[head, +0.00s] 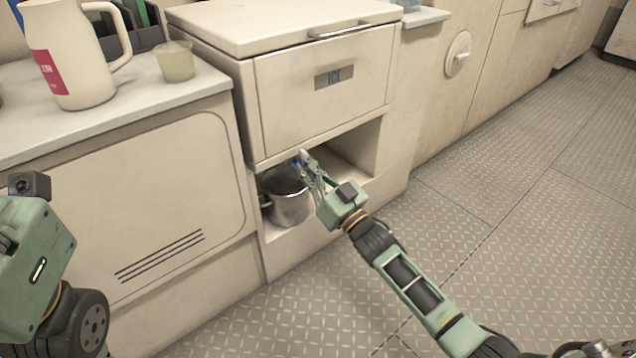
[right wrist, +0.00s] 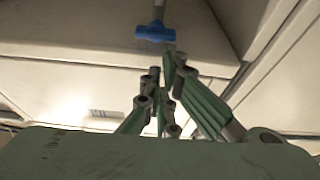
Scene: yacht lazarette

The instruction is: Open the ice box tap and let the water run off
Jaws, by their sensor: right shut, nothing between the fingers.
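The ice box (head: 322,78) is a cream unit with an "ICE" label, above an open niche. Its tap has a blue handle (right wrist: 155,33) lying across a grey pipe in the right wrist view. In the head view only a little blue shows beside my right fingertips. My right gripper (head: 304,160) is shut and empty, pointing into the niche at the tap; I cannot tell whether it touches the handle. A metal pot (head: 288,198) stands in the niche below the tap. No water is visible. My left arm shows at the lower left, its fingers out of view.
A white jug (head: 66,55) and a small translucent cup (head: 176,62) stand on the left counter (head: 120,108). The niche walls and the box's underside surround my right gripper closely. A round white knob (head: 458,53) is on the cabinet at right. The patterned floor (head: 520,190) is clear.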

